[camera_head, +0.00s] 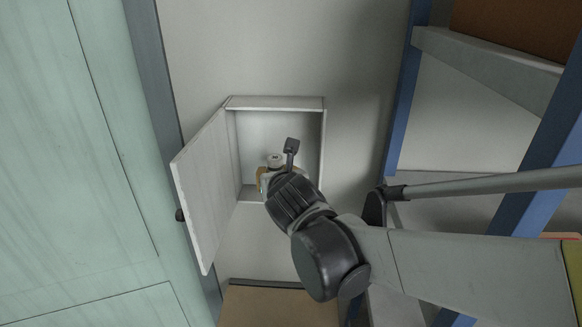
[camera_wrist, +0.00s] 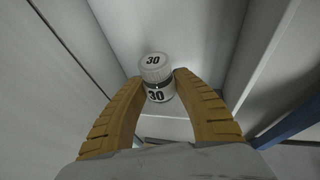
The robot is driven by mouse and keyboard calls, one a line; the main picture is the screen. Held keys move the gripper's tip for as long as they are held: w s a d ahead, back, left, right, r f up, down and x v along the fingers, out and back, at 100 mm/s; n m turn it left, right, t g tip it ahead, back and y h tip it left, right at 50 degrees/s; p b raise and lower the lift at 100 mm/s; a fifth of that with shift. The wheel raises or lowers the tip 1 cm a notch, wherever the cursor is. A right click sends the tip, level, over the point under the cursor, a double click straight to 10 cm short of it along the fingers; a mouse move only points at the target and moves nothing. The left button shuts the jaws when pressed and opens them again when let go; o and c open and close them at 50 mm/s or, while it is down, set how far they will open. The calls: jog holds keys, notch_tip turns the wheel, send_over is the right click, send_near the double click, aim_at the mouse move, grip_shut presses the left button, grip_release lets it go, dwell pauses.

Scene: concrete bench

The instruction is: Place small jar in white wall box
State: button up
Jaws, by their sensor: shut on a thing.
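The white wall box (camera_head: 275,103) hangs on the wall with its door (camera_head: 205,190) swung open to the left. The small jar (camera_head: 275,159) is white with a dark band and the number 30 on lid and side. It shows upright between my yellow fingertips in the wrist view (camera_wrist: 156,77). My gripper (camera_head: 263,180) is shut on the jar, at the opening of the box. My wrist hides the lower right of the box, and I cannot tell whether the jar touches the box floor.
A green cabinet (camera_head: 70,160) stands close on the left, beside the open door. A shelf rack with blue posts (camera_head: 402,90) stands on the right. A brown cardboard surface (camera_head: 275,306) lies below the box. Bare wall (camera_head: 285,45) is above the box.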

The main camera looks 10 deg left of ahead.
aim_at(277, 164)
jog(key=w, duration=0.3)
jog(key=shift+w+a, duration=0.1)
jog(key=shift+w, duration=0.25)
notch_tip(277, 164, down, 3)
jog(key=shift+s+r, duration=0.1)
notch_tip(277, 164, down, 4)
jog(key=shift+r, duration=0.1)
jog(key=shift+f, duration=0.25)
jog(key=shift+f, duration=0.1)
jog(key=o, duration=1.1)
jog(key=shift+o, duration=0.2)
